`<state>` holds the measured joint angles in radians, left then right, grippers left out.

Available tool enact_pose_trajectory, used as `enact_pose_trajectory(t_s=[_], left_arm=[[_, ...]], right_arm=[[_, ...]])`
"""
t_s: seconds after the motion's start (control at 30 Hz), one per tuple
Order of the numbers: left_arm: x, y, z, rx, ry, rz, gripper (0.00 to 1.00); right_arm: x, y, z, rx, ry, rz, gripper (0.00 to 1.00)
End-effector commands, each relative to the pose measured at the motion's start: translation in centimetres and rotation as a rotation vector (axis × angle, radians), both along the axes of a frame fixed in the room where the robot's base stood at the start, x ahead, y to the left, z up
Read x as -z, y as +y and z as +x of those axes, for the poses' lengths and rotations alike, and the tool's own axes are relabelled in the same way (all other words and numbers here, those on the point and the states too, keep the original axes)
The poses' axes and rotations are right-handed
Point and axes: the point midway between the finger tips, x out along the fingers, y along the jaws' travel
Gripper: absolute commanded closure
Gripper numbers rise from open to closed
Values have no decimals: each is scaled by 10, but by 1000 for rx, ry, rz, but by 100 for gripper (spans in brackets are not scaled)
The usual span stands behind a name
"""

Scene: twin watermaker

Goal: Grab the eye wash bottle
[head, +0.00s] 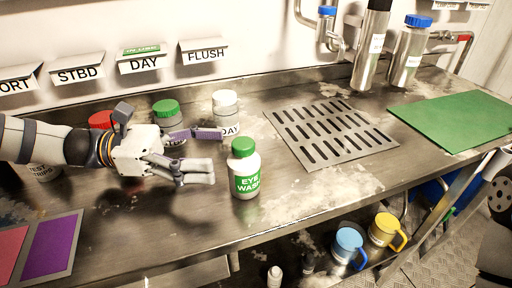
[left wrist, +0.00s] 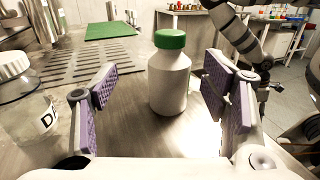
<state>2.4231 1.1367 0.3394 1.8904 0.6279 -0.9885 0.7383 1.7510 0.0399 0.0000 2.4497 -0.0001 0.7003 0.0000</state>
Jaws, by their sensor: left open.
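The eye wash bottle (head: 245,172) is white with a green cap and a green label, and stands upright on the metal counter. In the left wrist view the eye wash bottle (left wrist: 168,80) stands between and beyond my open fingers, with its label out of sight. My left gripper (head: 218,154) is open and empty, just left of the bottle, pointing toward it. In the left wrist view the left gripper's purple pads (left wrist: 165,103) lie on both sides, apart from the bottle. My right gripper is not identifiable in these views.
A white-capped jar (head: 227,112) and a green-capped jar (head: 167,112) stand behind my left gripper. A red-capped jar (head: 101,120) is partly behind my arm. A slotted drain plate (head: 330,130) and a green board (head: 455,120) lie to the right. The counter's front edge is near the bottle.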

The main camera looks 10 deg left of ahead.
Motion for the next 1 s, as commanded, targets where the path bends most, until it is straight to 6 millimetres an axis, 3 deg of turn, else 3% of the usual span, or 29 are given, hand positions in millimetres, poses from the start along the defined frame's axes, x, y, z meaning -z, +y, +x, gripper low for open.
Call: enact_pose_trajectory(t_s=[0.3,0.6,0.87,1.0], left_arm=[[14,-57,10,5,10,1,32],[10,-67,13,2,2,2,32],[10,-67,13,2,2,2,89],[10,-67,13,2,2,1,91]], right_arm=[[13,0,-14,1,51,0,60],[13,0,-14,0,49,0,60],[13,0,-14,0,49,0,60],[13,0,-14,0,49,0,60]])
